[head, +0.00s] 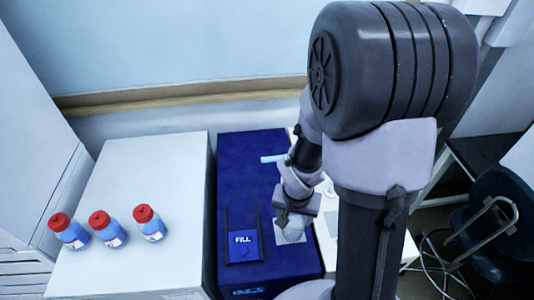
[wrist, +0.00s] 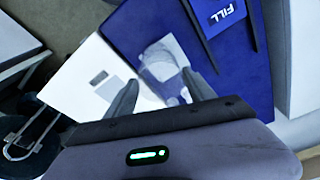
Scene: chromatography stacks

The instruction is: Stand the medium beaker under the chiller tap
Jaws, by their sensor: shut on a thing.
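The clear beaker (head: 291,232) is between the fingers of my gripper (head: 295,208), which is shut on it. In the wrist view the beaker (wrist: 163,68) shows as a pale, see-through shape between the two dark fingers (wrist: 161,80). It is by the right edge of the dark blue chiller (head: 235,180); I cannot tell whether it touches a surface. The chiller's FILL plate (head: 243,246) lies left of the beaker, between two dark rails, and also shows in the wrist view (wrist: 230,14). A pale blue bar (head: 272,158), perhaps the tap, is farther back, partly hidden by my arm.
Three blue bottles with red caps (head: 102,222) stand on the white cabinet (head: 150,180) at left. A white surface (head: 345,240) lies right of the chiller. A dark chair (head: 493,225) stands at far right. The back wall has a wooden rail (head: 180,95).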

